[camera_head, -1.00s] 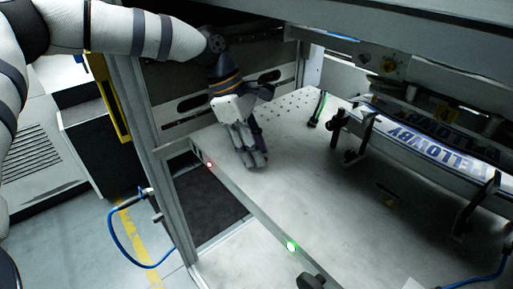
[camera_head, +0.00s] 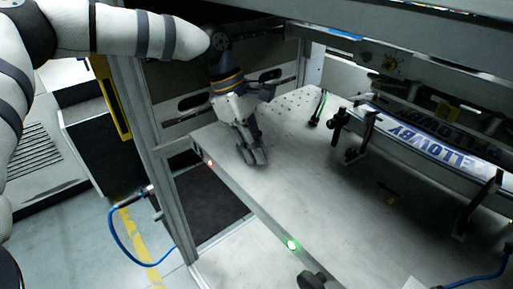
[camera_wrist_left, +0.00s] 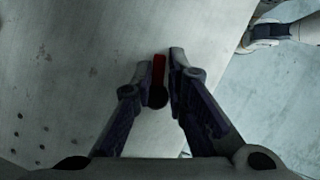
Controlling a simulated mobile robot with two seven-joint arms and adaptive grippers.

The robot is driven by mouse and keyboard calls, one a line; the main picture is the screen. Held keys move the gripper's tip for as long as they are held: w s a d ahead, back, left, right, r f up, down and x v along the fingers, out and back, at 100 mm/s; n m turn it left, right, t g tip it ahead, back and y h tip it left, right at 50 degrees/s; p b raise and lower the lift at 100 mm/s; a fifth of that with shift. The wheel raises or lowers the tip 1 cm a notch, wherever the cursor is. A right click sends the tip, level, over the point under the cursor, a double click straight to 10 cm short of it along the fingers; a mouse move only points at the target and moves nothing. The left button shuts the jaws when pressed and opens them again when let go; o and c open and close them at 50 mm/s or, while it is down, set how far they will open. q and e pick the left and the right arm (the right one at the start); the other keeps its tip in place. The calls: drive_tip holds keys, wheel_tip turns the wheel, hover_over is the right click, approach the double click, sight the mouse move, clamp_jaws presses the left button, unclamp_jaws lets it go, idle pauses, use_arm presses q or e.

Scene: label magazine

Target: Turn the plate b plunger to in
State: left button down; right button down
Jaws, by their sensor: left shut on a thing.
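My left gripper (camera_head: 253,157) reaches down onto the flat metal plate (camera_head: 290,205), near its left front edge. In the left wrist view my left gripper (camera_wrist_left: 162,82) is shut on a small plunger with a dark round knob (camera_wrist_left: 158,97). A red strip (camera_wrist_left: 159,66) shows between the fingertips beside the knob. In the head view the fingers hide this plunger. I cannot tell from a marking whether it is the plate b one. My right gripper is not in view.
A red light (camera_head: 210,163) and a green light (camera_head: 292,245) sit on the plate's front edge. A black knob (camera_head: 312,280) is near the green light. Black brackets and a printed label strip (camera_head: 425,140) stand at the right. A frame post (camera_head: 150,150) is left of the plate.

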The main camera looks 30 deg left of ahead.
use_arm(q)
drive_tip(key=shift+r+m+g, duration=0.15)
drive_tip(key=shift+m+g, duration=0.25)
drive_tip(key=shift+m, duration=0.85)
drive_tip(key=shift+r+m+g, duration=0.15)
drive_tip(key=shift+m+g, duration=0.25)
drive_tip(key=shift+m, duration=0.85)
drive_tip(key=c, duration=1.7)
unclamp_jaws()
drive_tip(key=shift+f, duration=0.15)
drive_tip(key=shift+s, duration=0.1)
